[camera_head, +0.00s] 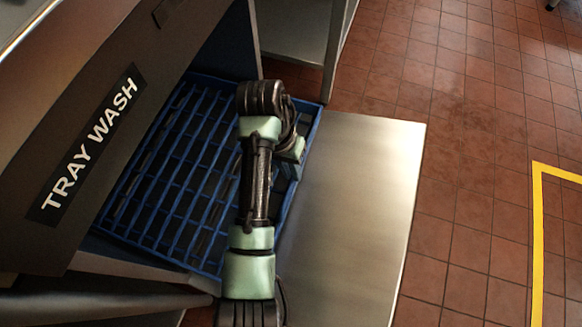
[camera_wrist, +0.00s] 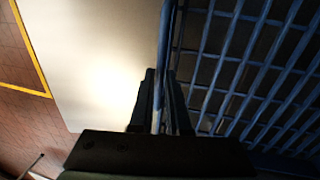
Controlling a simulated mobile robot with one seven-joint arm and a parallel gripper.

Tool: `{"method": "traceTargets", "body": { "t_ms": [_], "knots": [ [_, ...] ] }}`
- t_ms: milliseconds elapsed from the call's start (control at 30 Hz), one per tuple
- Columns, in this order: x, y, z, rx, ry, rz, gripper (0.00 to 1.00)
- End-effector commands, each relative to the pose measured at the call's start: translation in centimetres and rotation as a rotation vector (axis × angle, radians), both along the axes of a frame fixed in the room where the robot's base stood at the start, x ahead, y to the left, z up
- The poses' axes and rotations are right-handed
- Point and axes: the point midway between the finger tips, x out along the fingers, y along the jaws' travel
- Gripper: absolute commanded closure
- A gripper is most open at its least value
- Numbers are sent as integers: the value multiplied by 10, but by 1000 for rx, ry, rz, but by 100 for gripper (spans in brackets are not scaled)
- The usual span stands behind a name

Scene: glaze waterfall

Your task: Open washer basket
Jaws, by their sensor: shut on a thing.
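The washer basket (camera_head: 312,132) is a blue open-grid tray under the dark housing marked TRAY WASH (camera_head: 87,143). Its right side reaches out past the housing, beside a bare metal sheet. In the wrist view, the basket's rim (camera_wrist: 169,35) runs up and down the middle, with its grid to the right. My gripper (camera_wrist: 160,98) is shut on that rim, one finger on each side of it. In the head view my arm lies over the basket's right part and hides some of the grid; the fingertips are hidden there.
The bare metal surface (camera_head: 355,190) lies right of the basket and shows bright in the wrist view. A metal table (camera_head: 295,30) stands behind the basket. Red tiled floor (camera_head: 470,120) is open to the right, with a yellow line (camera_head: 537,240) on it.

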Motion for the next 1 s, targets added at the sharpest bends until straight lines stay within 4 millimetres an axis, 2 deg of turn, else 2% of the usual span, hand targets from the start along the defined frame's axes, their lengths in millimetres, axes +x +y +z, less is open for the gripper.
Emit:
{"method": "traceTargets", "body": {
  "t_ms": [667, 767, 1000],
  "knots": [
    [-1, -3, 2, -1, 0, -1, 100],
    [-5, -15, 5, -3, 3, -3, 100],
    [-20, -65, 8, -6, 2, -8, 100]
  ]
}}
